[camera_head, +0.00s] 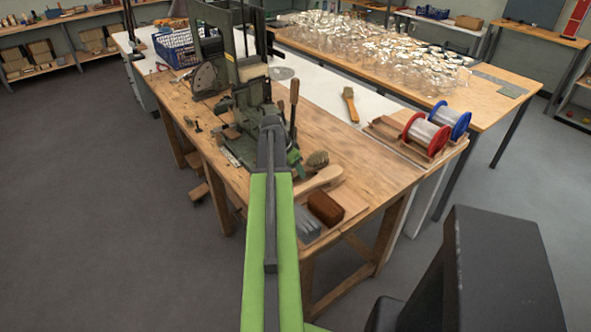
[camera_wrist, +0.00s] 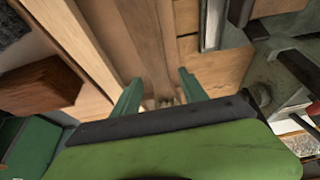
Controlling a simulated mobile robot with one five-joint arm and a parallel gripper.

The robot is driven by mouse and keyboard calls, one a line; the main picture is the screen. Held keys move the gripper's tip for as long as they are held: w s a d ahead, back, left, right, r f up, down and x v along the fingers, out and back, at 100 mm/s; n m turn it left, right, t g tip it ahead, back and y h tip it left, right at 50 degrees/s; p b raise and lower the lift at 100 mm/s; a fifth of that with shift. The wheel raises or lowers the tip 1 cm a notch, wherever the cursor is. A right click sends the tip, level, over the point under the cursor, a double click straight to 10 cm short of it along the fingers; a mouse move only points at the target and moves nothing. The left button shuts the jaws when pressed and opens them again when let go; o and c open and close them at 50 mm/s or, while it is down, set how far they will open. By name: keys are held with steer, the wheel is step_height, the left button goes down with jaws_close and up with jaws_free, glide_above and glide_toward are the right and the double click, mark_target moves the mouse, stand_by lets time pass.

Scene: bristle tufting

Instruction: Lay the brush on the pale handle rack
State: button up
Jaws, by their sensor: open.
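A brush (camera_head: 350,106) with a wooden handle and a darker head lies on the pale strip of the table, right of my arm. Closer to me, a dark bristle head (camera_head: 317,160) sits beside a pale wooden handle-shaped piece (camera_head: 319,181); I cannot tell whether they are joined, or which pale wood is the rack. My gripper (camera_wrist: 160,92) is open, its two green fingers apart over long pale wood pieces (camera_wrist: 135,35) in the wrist view. Nothing is clearly held. In the head view my arm mostly hides the gripper.
A red-brown block (camera_head: 325,208) and grey pieces (camera_head: 308,224) lie at the near table edge. The block also shows in the wrist view (camera_wrist: 35,85). A green machine (camera_head: 247,85) stands left of centre. Red (camera_head: 427,134) and blue (camera_head: 452,119) spools stand at right.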

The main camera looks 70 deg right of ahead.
steer(key=p+v, duration=1)
steer(key=v, duration=0.2)
steer(key=shift+f, duration=0.15)
